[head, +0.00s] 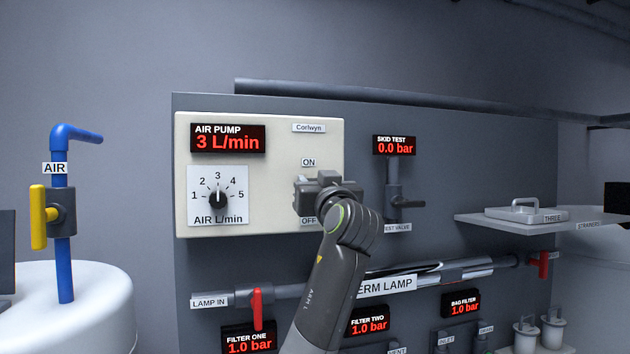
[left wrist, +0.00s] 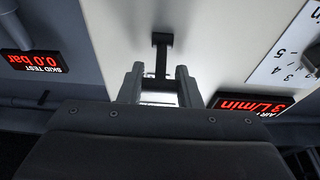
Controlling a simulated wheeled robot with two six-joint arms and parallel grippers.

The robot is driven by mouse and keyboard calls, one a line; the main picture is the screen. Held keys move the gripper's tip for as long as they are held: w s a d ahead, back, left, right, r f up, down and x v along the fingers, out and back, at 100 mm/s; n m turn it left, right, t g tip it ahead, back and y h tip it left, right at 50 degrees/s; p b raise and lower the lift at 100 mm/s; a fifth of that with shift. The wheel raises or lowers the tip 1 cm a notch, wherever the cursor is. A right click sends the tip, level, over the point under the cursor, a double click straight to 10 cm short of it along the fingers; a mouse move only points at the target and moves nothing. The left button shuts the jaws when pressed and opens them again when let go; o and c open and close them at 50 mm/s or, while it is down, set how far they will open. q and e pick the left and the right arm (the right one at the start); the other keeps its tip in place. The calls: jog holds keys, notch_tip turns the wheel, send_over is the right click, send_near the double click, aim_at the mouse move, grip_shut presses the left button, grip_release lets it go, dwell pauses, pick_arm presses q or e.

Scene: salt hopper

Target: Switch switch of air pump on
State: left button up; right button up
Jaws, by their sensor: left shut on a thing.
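The air pump panel (head: 260,220) is a cream box with a red display (head: 228,139) reading "AIR PUMP 3 L/min". My left gripper (head: 318,190) is at the panel's right side, between the ON label (head: 309,162) and the partly covered OFF label (head: 308,221). It hides the switch in the head view. In the left wrist view the black switch (left wrist: 161,42) stands out from the cream face, and its stem runs between the two fingers of my left gripper (left wrist: 160,82), which is shut on it. I cannot tell the switch's position. My right gripper is not in view.
A dial knob (head: 218,198) on the panel points near 3. The skid test valve (head: 394,198) is close right of my gripper. A red lamp-inlet handle (head: 257,307) is below. A blue air pipe with a yellow handle (head: 38,217) stands left. A shelf (head: 550,222) juts out right.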

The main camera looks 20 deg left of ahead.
pick_arm(q)
jog(key=o, duration=1)
jog(key=shift+s+d+f, duration=0.1)
jog(key=shift+s+d, duration=0.05)
jog(key=shift+s, duration=0.05)
jog(key=b+v, duration=0.8)
jog(key=v, duration=0.9)
jog(key=shift+b, duration=0.3)
